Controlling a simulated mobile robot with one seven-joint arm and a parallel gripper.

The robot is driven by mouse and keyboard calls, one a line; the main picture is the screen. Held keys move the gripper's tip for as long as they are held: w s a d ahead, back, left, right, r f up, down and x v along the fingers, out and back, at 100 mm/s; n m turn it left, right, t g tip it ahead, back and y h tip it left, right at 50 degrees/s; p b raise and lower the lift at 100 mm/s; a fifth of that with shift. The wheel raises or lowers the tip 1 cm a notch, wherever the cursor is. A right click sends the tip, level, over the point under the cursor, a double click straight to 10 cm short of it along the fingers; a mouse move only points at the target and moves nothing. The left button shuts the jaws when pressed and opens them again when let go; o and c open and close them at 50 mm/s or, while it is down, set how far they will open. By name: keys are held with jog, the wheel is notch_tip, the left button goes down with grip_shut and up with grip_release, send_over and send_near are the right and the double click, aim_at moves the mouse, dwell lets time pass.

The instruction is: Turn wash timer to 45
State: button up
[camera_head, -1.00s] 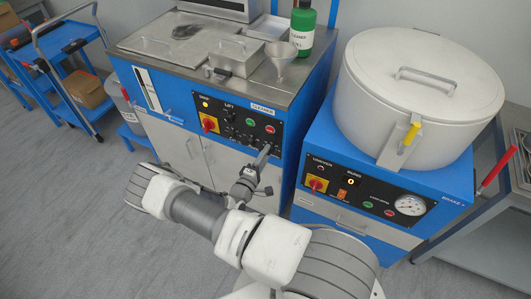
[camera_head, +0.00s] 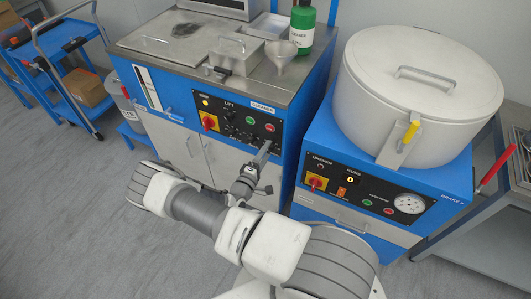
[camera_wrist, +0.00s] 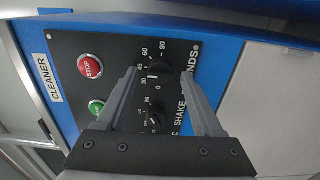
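A black timer knob (camera_wrist: 158,69) on the dark control panel (camera_wrist: 110,50) shows in the wrist view, with numbers from 0 to 90 around it. A small white mark shows near its lower edge; I cannot read its exact setting. My gripper (camera_wrist: 157,60) is open, one finger on each side of this knob in the picture. I cannot tell whether the fingers touch it. In the head view my gripper (camera_head: 264,150) is at the lower right of the cleaner's panel (camera_head: 236,118) and hides part of it.
A second knob (camera_wrist: 154,120) marked LO and HI sits below the timer knob in the wrist view. A red STOP button (camera_wrist: 90,66) and a green button (camera_wrist: 96,107) are on the left. A white round machine (camera_head: 420,85) stands on the right in the head view.

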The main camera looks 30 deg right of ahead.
jog(key=v, duration=1.7)
jog(key=shift+a, duration=0.2)
jog(key=shift+s, duration=0.15)
notch_tip(320, 180, up, 24)
jog(key=s+d+m+g+y, duration=0.1)
jog(key=s+m+g+y, duration=0.25)
jog(key=m+g, duration=0.65)
jog(key=s+r+t+y, duration=0.1)
jog(key=s+r+y, duration=0.2)
jog(key=r, duration=0.4)
jog(key=s+r+n+t+y+p, duration=0.1)
jog(key=s+r+t+y, duration=0.1)
jog(key=s+r+y, duration=0.2)
jog(key=s+a+r+n+t+y, duration=0.1)
jog(key=s+r+y, duration=0.2)
jog(key=r, duration=0.8)
jog(key=shift+s+t+y+p, duration=0.3)
jog(key=shift+s+y+p, duration=0.05)
jog(key=shift+s, duration=0.2)
